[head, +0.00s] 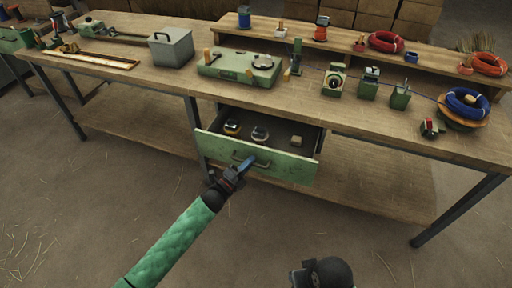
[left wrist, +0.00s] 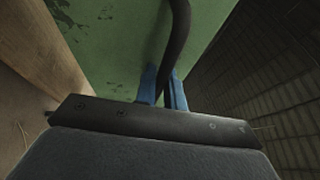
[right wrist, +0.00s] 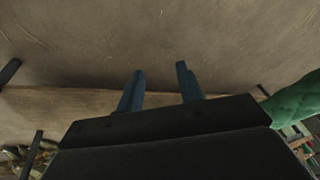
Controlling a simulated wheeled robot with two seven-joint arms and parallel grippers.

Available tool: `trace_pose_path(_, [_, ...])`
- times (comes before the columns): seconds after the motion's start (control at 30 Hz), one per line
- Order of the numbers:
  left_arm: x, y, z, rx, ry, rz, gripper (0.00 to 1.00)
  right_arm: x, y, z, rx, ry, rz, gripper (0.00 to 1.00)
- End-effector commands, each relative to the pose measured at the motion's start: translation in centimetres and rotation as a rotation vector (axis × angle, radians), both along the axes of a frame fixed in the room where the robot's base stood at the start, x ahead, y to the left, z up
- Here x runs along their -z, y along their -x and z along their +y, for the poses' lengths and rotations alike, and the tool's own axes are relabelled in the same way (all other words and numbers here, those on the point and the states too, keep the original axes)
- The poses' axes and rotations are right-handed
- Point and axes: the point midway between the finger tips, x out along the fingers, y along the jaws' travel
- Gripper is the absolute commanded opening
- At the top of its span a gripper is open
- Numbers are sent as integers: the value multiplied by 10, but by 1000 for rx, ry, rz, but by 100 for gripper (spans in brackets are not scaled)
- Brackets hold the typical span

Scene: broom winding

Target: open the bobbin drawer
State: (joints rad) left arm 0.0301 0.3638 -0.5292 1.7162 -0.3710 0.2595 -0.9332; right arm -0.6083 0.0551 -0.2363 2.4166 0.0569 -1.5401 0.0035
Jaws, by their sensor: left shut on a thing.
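The bobbin drawer (head: 285,164) has a green front and stands pulled out from under the workbench top. Inside it lie two round bobbin-like pieces, one with yellow (head: 232,128) and one dark and silvery (head: 260,134), and a small tan block (head: 296,141). My left gripper (head: 244,165) is at the drawer's dark handle (head: 262,163). In the left wrist view, its blue fingers (left wrist: 164,88) are shut around the dark handle bar (left wrist: 178,45), close to the green front. My right gripper (right wrist: 160,88) is open and empty, its blue fingers apart over the floor.
The wooden workbench (head: 165,85) carries a grey lidded box (head: 171,47), a green machine (head: 238,67), small green devices and coils of blue (head: 467,103) and red (head: 386,41) cord. A lower shelf (head: 375,190) runs beneath. The floor in front is clear.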

Motion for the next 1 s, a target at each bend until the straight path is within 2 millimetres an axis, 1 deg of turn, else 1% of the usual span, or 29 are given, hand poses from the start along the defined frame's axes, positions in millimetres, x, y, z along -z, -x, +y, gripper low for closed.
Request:
trace_pose_path(0.03, [1,14,4,0,0,4,0,-3,0,-1,3,2,5,36])
trace_pose_path(0.1, [1,29,9,0,0,4,0,-4,-1,-3,6,5,9,36])
trace_pose_path(0.23, [2,53,17,0,-1,3,0,-5,-2,-5,10,10,12,36])
trace_pose_path(0.4, [1,74,25,-1,0,2,0,-6,-1,-7,10,15,19,36])
trace_pose_path(0.5, [1,83,27,0,-1,2,0,-6,0,-8,8,18,22,36])
trace_pose_path(0.63, [1,89,29,0,-1,1,0,-6,1,-9,5,22,23,36])
trace_pose_path(1.0, [1,91,30,0,-2,1,0,-4,6,-11,1,27,29,36])
